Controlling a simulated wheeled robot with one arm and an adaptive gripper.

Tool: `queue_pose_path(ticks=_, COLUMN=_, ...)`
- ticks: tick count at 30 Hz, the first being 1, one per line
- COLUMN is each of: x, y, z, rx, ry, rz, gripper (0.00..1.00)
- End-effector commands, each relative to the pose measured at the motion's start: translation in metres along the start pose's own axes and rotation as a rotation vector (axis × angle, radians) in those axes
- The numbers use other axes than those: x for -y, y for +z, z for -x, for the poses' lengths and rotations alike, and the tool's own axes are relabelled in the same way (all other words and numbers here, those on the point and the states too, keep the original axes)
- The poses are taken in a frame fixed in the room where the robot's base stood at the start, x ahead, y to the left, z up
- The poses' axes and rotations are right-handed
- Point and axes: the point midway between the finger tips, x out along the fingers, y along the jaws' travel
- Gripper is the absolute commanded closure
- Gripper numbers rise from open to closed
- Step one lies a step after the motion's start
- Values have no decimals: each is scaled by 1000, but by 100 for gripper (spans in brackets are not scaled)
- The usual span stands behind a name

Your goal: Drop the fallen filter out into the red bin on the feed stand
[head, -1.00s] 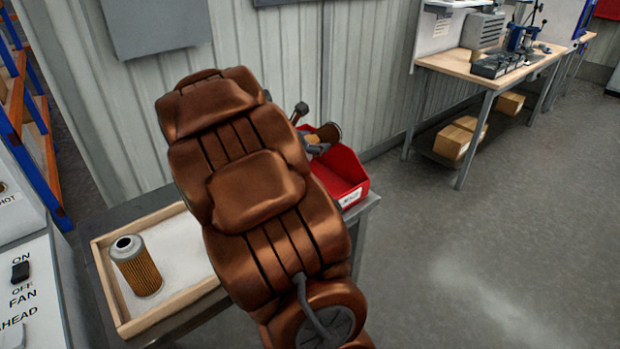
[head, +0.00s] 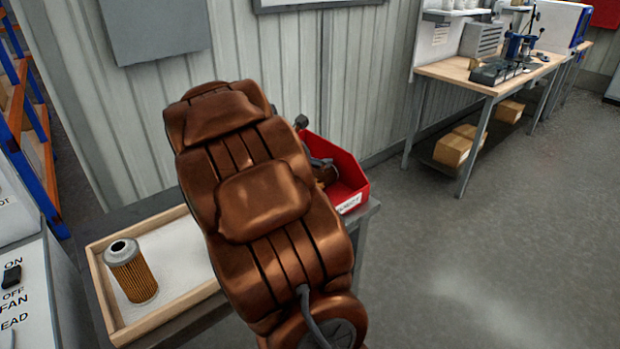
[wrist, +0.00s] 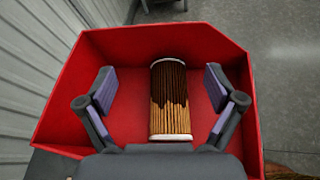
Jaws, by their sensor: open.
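The fallen filter (wrist: 169,105), a pleated cartridge with pale end caps and a dark upper half, lies on its side inside the red bin (wrist: 75,105) in the wrist view. My gripper (wrist: 160,88) is open over the bin, with one finger on each side of the filter and a gap on both sides. In the head view, the red bin (head: 350,172) stands at the right end of the feed stand (head: 364,212). My arm hides most of the gripper and the bin's left part there.
Another filter (head: 132,272) stands upright in a wooden-rimmed tray (head: 168,322) at the left of the stand. A corrugated wall (head: 360,70) is close behind the bin. A workbench (head: 480,78) stands far right. The floor to the right is clear.

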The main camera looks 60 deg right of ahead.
Motion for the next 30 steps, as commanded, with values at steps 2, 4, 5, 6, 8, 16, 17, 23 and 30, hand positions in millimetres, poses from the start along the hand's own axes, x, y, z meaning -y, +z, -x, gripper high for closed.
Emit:
queue_pose_path(ticks=2, x=0, y=0, z=0, rx=0, ry=0, rz=0, gripper=8)
queue_pose_path(ticks=4, x=0, y=0, z=0, rx=0, ry=0, rz=0, gripper=8)
queue_pose_path(ticks=5, x=0, y=0, z=1, rx=0, ry=0, rz=0, gripper=8)
queue_pose_path(ticks=6, x=0, y=0, z=2, rx=0, ry=1, rz=-1, gripper=8)
queue_pose_path(ticks=8, x=0, y=0, z=6, rx=0, ry=1, rz=-1, gripper=8)
queue_pose_path(ticks=16, x=-2, y=0, z=46, rx=0, ry=5, rz=-1, gripper=8)
queue_pose_path(ticks=17, x=-2, y=0, z=51, rx=0, ry=5, rz=0, gripper=8)
queue_pose_path(ticks=23, x=-1, y=0, z=82, rx=0, ry=5, rz=-2, gripper=8)
queue_pose_path(ticks=30, x=-1, y=-1, z=110, rx=-1, ry=4, rz=1, gripper=8)
